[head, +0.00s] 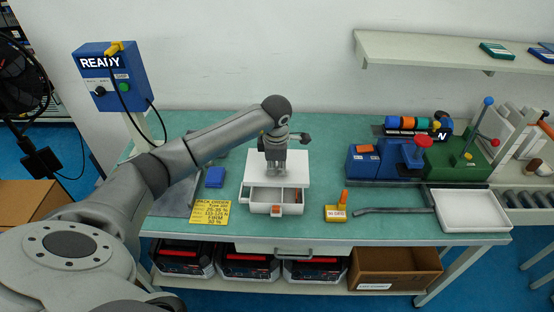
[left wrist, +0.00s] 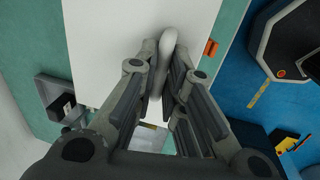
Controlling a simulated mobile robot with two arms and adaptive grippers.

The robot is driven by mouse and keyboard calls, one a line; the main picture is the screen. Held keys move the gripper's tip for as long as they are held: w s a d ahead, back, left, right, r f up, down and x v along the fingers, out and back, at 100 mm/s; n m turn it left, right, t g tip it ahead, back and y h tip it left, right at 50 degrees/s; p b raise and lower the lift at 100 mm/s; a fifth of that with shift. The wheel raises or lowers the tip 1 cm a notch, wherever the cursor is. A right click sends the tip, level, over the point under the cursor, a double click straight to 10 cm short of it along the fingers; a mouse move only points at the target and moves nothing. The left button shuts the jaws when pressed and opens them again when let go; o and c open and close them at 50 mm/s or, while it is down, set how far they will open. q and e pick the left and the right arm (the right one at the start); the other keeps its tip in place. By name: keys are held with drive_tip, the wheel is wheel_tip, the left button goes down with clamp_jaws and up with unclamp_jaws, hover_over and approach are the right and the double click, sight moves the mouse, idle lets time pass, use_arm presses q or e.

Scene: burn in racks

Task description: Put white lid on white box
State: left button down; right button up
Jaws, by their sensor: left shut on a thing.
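The white box (head: 258,208) stands on the green worktop, its front part with inner dividers showing. The white lid (head: 297,166) is over the back part of the box, set toward the wall, so the front of the box is uncovered. Whether the lid touches the box or hovers above it, I cannot tell. My left gripper (head: 276,175) comes down from above and is shut on the lid's raised white handle. In the left wrist view the fingers (left wrist: 164,90) close around the handle, and the flat lid (left wrist: 95,45) spreads out below. My right gripper is not in view.
A yellow pack order card (head: 210,212) and a blue block (head: 215,177) lie left of the box. A yellow block with an orange peg (head: 336,213) stands to its right. A white tray (head: 475,227) and a blue-green machine (head: 430,160) occupy the worktop's right side.

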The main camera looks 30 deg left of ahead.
sight(277, 176)
use_arm(q)
drive_tip(key=shift+f+b, duration=0.35)
drive_tip(key=shift+f, duration=0.25)
drive_tip(key=shift+f+b, duration=1.4)
drive_tip(key=shift+f, duration=1.1)
drive_tip(key=shift+f+b, duration=1.75)
drive_tip(key=shift+f, duration=0.25)
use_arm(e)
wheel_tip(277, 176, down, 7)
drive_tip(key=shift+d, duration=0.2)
use_arm(q)
drive_tip(key=shift+f, duration=0.25)
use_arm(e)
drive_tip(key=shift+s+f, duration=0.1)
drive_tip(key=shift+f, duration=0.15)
use_arm(q)
drive_tip(key=c, duration=1.4)
unclamp_jaws()
drive_tip(key=shift+c, duration=0.2)
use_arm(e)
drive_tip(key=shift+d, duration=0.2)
